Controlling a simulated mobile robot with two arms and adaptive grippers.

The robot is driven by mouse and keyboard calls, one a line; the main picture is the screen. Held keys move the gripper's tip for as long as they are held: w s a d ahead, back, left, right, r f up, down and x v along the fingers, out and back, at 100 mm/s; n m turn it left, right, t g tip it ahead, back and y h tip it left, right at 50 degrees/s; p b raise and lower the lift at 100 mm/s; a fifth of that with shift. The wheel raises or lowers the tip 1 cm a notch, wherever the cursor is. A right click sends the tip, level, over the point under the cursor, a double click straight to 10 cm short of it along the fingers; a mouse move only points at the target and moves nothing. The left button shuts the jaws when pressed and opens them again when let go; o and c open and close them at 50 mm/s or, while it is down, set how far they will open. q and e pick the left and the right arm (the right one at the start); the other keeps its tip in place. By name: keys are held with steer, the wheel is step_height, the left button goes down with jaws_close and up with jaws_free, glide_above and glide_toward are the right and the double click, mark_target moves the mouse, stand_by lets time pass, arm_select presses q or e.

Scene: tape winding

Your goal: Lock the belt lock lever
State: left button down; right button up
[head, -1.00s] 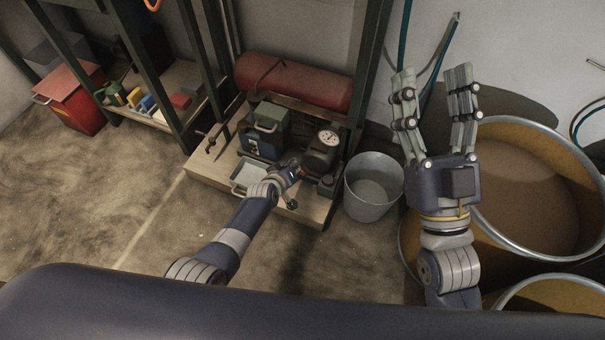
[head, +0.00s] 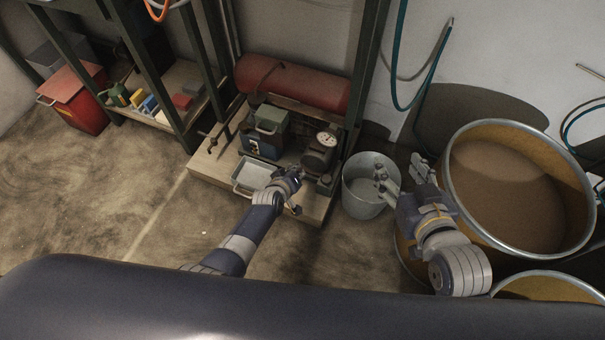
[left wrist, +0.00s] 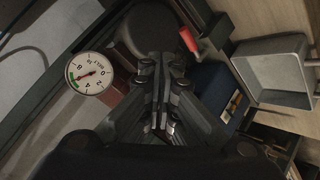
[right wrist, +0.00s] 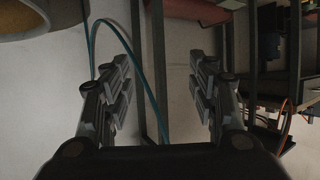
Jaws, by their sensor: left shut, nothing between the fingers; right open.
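A red-tipped lever (left wrist: 188,40), which looks like the belt lock lever, shows beside the machine in the left wrist view, just beyond my left gripper (left wrist: 160,118). The gripper's fingers are together with nothing between them, and I cannot tell whether they touch the lever. In the head view my left gripper (head: 291,180) is low at the front of the machine (head: 318,154) with the round gauge (head: 326,139) and hides the lever. The gauge also shows in the left wrist view (left wrist: 88,73). My right gripper (head: 405,175) is open and empty near the bucket; its spread fingers show in the right wrist view (right wrist: 160,95).
A grey tray (head: 254,174) sits on the wooden platform (head: 212,164) left of my left gripper. A blue-green box (head: 267,135) stands behind it, and a red tank (head: 300,84) lies at the back. A metal bucket (head: 361,203) and large drums (head: 520,190) are at the right.

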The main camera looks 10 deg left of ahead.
arm_select(q)
steer(key=shift+s+d+r+p, duration=0.55)
steer(key=shift+s+r+p, duration=0.3)
steer(key=shift+p, duration=0.3)
steer(key=shift+s+d+r+p, duration=0.6)
steer(key=shift+s+p, duration=0.3)
steer(key=shift+p, duration=0.2)
arm_select(e)
steer(key=s+d+f+g+h, duration=0.1)
steer(key=s+d+f+g, duration=0.1)
steer(key=s+f+g, duration=0.2)
steer(key=s+d+f+g+h, duration=0.1)
steer(key=s+d+f+g, duration=0.2)
steer(key=s, duration=0.8)
steer(key=shift+s+d+f+m+g+h, duration=0.25)
steer(key=shift+f+g, duration=0.35)
steer(key=shift+g, duration=0.6)
arm_select(q)
steer(key=shift+a, duration=0.1)
arm_select(e)
steer(key=shift+w, duration=0.1)
